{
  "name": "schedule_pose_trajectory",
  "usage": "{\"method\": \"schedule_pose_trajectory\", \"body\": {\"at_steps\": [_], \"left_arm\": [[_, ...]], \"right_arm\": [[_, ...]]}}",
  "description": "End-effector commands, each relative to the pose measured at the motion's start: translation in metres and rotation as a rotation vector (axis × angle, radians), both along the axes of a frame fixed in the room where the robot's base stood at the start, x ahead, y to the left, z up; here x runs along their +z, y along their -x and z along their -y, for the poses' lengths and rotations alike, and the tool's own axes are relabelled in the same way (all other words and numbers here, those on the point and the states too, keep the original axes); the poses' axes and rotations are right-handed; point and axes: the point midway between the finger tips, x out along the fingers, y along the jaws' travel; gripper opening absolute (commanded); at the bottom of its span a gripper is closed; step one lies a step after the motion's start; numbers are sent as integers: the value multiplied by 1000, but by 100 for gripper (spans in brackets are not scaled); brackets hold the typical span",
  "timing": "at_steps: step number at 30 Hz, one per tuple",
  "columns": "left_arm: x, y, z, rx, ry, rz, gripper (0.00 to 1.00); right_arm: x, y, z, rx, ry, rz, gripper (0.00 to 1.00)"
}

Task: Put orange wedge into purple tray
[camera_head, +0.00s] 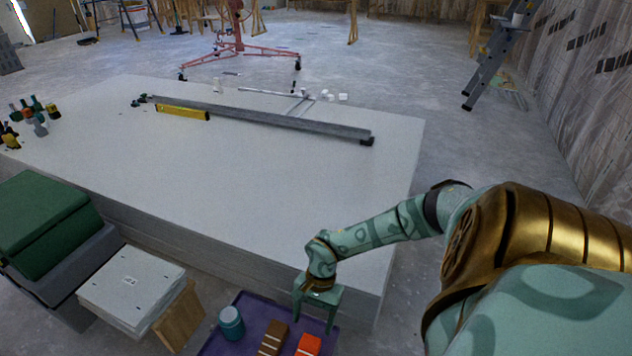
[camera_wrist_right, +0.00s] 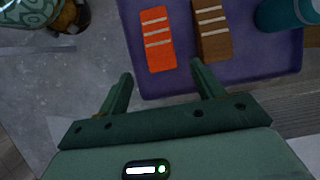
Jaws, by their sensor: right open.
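The orange wedge (camera_head: 309,345), with pale stripes, lies in the purple tray (camera_head: 246,300) at the bottom of the head view. In the right wrist view the orange wedge (camera_wrist_right: 158,40) rests on the tray floor near the tray's edge (camera_wrist_right: 180,88). My right gripper (camera_head: 314,322) is open and empty by the tray's edge, its fingers pointing towards the wedge but apart from it. In the wrist view the right gripper's fingers (camera_wrist_right: 162,72) are spread with nothing between them. My left gripper does not show.
A brown striped block (camera_head: 273,338) and a teal cylinder (camera_head: 231,323) share the tray. A large stack of white panels (camera_head: 240,170) lies behind, carrying a long metal bar (camera_head: 270,118) and a yellow level (camera_head: 183,112). A green box (camera_head: 42,222) and white tiles (camera_head: 130,285) stand left.

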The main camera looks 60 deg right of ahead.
Motion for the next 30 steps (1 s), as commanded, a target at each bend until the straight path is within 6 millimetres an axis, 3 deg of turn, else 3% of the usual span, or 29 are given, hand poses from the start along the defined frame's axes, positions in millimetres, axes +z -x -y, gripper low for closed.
{"method": "schedule_pose_trajectory", "body": {"at_steps": [3,10,13,14,15,17,18,20,21,23,25,28,29,30], "left_arm": [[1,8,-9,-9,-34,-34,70],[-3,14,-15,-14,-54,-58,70],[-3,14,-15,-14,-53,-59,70],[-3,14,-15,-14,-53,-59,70],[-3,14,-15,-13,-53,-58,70],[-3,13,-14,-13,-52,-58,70],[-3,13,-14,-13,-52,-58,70],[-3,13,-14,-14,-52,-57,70],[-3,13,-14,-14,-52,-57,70],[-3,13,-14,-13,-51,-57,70],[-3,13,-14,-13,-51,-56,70],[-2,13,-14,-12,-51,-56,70],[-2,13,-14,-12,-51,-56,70],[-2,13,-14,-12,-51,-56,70]], "right_arm": [[18,-1,6,1,1,4,67],[22,-1,6,-6,-8,0,67],[16,-2,-24,-81,-81,18,67],[14,-3,-42,-134,-128,27,67],[13,-5,-72,-235,-211,38,67],[17,-8,-125,-472,-381,37,67],[24,-12,-157,-680,-508,16,67],[38,-18,-189,-1047,-699,-49,67],[45,-19,-196,-1316,-811,-112,67],[48,-13,-192,-1735,-947,-227,67],[40,14,-172,-2234,-1049,-366,67],[22,79,-143,-2891,-1079,-514,67],[18,101,-137,2790,969,490,67],[14,130,-131,2642,833,450,67]]}}
